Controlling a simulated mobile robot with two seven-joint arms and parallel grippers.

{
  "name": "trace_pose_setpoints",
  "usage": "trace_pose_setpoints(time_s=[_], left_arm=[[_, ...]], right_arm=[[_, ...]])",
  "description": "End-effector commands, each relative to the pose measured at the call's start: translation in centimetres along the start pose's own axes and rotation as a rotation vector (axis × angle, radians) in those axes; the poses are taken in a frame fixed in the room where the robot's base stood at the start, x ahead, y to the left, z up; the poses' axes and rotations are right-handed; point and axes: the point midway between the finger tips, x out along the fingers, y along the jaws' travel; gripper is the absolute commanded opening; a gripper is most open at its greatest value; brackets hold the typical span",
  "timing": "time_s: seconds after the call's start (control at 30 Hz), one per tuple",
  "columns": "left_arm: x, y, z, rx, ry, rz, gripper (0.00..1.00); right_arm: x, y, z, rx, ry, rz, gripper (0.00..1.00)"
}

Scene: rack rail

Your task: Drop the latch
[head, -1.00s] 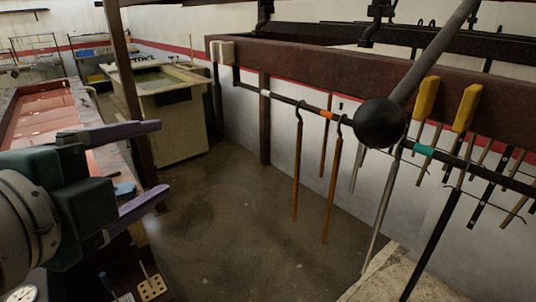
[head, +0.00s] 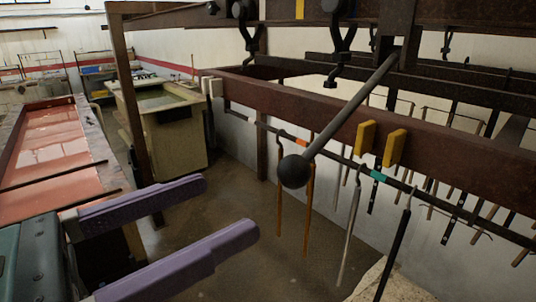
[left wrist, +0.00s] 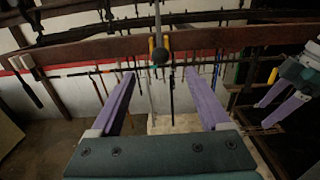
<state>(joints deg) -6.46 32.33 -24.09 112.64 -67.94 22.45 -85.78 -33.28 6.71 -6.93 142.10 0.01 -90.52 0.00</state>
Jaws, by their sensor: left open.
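A long grey lever with a black ball end (head: 293,170) slants down from the upper right frame, in front of the brown beam; it looks like the latch. The ball also shows in the left wrist view (left wrist: 160,57), just beyond the fingers and roughly centred between them. My left gripper (head: 229,207) is open, its two purple fingers wide apart, with nothing between them. In the head view its tips are left of the ball and apart from it. My right gripper (left wrist: 279,101) shows only at the right of the left wrist view, its purple fingers apart.
A brown beam (head: 270,98) with two yellow blocks (head: 365,137) crosses behind the lever. Below it a dark rail with orange and teal bands carries several hanging rods (head: 350,232). A tub (head: 165,120) and a red-topped bench (head: 45,150) stand left. Floor between is clear.

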Motion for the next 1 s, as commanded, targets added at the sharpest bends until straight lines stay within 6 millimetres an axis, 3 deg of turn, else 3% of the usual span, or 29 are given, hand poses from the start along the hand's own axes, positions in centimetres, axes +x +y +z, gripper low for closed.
trace_pose_setpoints(time_s=[0.23,0.5,0.7,1.0], left_arm=[[4.6,0.0,0.4,0.0,-0.003,-0.001,0.8],[8.6,0.0,0.1,0.001,-0.002,-0.001,0.8],[10.1,0.0,0.0,-0.002,-0.001,0.0,0.8],[10.3,0.0,0.0,-0.002,0.0,0.0,0.8]], right_arm=[[-1.6,0.0,-0.6,0.002,0.001,-0.001,0.75],[-1.3,0.1,-0.5,0.001,0.001,0.0,0.75],[-1.1,0.1,-0.4,-0.001,0.001,0.002,0.75],[-1.1,0.2,-0.4,-0.006,0.0,0.006,0.75]])
